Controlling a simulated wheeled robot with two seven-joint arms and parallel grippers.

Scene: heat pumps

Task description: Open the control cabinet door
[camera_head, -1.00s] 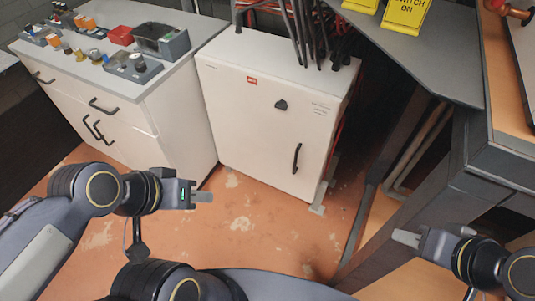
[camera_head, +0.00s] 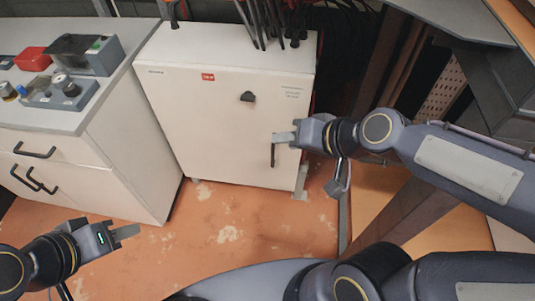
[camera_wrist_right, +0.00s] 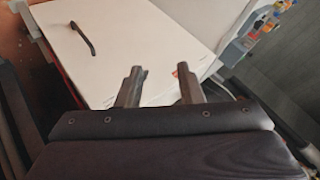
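The control cabinet (camera_head: 210,120) is a white box with a red label, a dark knob (camera_head: 247,96) and a black vertical handle (camera_head: 273,155) near the right edge of its door. The door looks shut. My right gripper (camera_head: 279,137) is in front of the door by the top of the handle. In the right wrist view its two fingers (camera_wrist_right: 160,86) are apart with nothing between them, and the handle (camera_wrist_right: 82,39) is off to the upper left.
A white drawer cabinet (camera_head: 110,160) with dark handles stands to the left, with control boxes (camera_head: 85,55) on top. Dark cables (camera_head: 265,20) rise behind the control cabinet. A dark bench frame is at the right. The orange floor (camera_head: 240,230) in front is clear.

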